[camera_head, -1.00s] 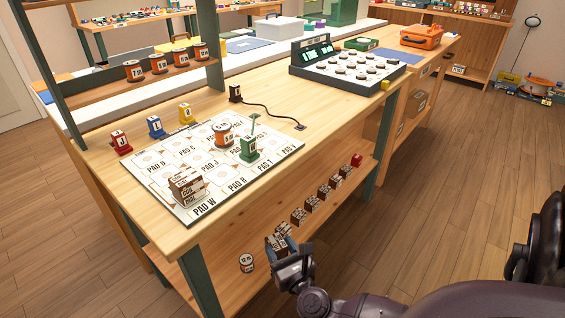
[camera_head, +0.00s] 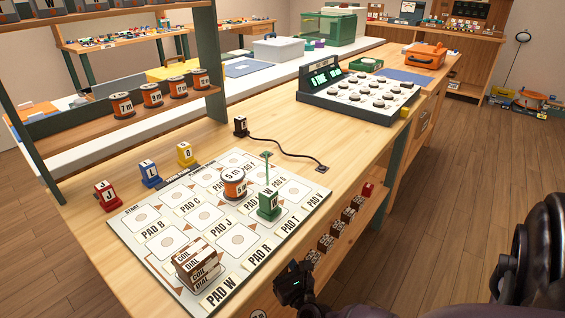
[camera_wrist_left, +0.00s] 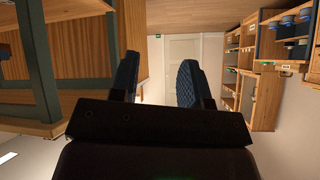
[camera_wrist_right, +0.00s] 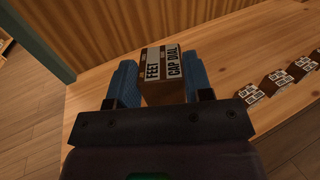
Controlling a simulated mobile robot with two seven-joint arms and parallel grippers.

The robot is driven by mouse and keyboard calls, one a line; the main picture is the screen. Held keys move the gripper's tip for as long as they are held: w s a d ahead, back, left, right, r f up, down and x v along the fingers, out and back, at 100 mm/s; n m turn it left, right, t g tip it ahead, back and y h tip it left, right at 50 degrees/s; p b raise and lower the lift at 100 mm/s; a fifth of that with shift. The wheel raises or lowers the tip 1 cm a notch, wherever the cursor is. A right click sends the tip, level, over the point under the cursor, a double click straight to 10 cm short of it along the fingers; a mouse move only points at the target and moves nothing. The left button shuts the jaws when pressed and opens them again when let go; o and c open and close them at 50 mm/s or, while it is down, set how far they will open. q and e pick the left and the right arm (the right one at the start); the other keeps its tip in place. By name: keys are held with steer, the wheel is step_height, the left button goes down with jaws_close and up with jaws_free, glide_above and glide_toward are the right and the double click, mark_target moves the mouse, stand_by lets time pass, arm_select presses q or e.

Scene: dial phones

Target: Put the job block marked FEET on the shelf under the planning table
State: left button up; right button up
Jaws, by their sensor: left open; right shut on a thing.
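The FEET job block (camera_wrist_right: 163,82), brown with white labels reading FEET and CAP DIAL, is between the blue fingers of my right gripper (camera_wrist_right: 160,85) in the right wrist view. The gripper is shut on it, over the wooden shelf (camera_wrist_right: 235,50) under the planning table (camera_head: 225,125). I cannot tell whether the block touches the shelf. In the head view my right gripper (camera_head: 292,285) is at the table's front edge and the block is hidden. My left gripper (camera_wrist_left: 160,75) is open and empty in its wrist view, away from the table, and not in the head view.
Several brown job blocks (camera_wrist_right: 279,80) stand in a row on the shelf, right of my gripper. A table leg (camera_wrist_right: 38,38) stands left.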

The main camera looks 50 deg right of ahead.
steer(key=f+b, duration=0.1)
steer(key=f, duration=0.3)
steer(key=f+b, duration=0.2)
steer(key=f, duration=0.2)
steer(key=f+b, duration=0.2)
steer(key=f, duration=0.3)
steer(key=shift+s+f, duration=0.1)
steer(key=shift+s, duration=0.15)
steer(key=shift+w+f, duration=0.15)
steer(key=shift+f, duration=0.25)
step_height(320, 180, down, 3)
steer(key=shift+f+b, duration=0.1)
steer(key=shift+b, duration=0.8)
steer(key=shift+f, duration=0.5)
arm_select(q)
steer(key=t, duration=0.1)
steer(key=w+t, duration=0.1)
steer(key=t, duration=0.1)
steer(key=shift+w+a+r+n, duration=0.1)
steer(key=shift+a+r+n, duration=0.05)
steer(key=shift+a+n, duration=0.25)
